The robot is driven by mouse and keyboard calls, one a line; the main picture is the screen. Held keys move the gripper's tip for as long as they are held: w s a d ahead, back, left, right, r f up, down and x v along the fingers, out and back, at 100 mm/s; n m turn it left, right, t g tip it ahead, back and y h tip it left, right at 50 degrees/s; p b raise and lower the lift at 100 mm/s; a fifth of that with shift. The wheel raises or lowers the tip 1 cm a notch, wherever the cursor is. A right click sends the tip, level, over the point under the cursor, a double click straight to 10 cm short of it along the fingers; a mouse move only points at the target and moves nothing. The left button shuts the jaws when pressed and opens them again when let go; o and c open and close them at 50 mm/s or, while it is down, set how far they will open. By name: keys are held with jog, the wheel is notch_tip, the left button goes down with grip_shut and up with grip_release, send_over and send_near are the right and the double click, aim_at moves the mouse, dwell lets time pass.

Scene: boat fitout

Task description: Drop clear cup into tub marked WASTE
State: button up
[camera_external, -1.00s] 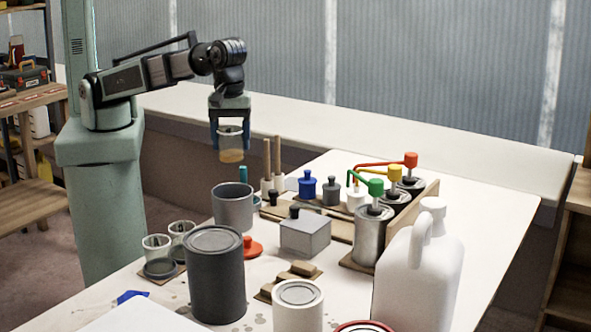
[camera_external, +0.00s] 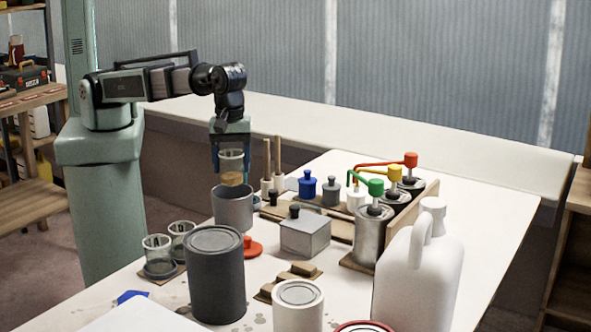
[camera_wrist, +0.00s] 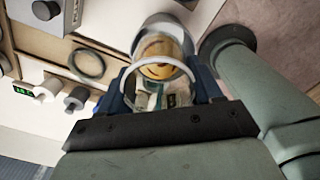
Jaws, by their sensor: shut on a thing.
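My gripper (camera_external: 231,163) is shut on a clear cup (camera_external: 232,168) with amber contents at its bottom. The cup is upright, and its base hangs just above or behind the rim of an open grey tub (camera_external: 233,211); I cannot tell exactly how they line up in depth. No WASTE lettering can be read on the tub from here. In the wrist view the cup (camera_wrist: 160,70) shows between my fingers, with the amber contents seen through it.
A dark grey can (camera_external: 216,280) stands in front of the tub. Two clear cups (camera_external: 159,255) stand to its left, and a red lid (camera_external: 251,247) and grey box (camera_external: 305,236) to its right. Pump cans (camera_external: 373,235) and a white jug (camera_external: 420,270) stand farther right.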

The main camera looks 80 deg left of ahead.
jog(key=shift+f, duration=0.1)
jog(key=o, duration=1.1)
notch_tip(320, 180, up, 14)
jog(key=shift+f, duration=0.1)
dwell(0.8)
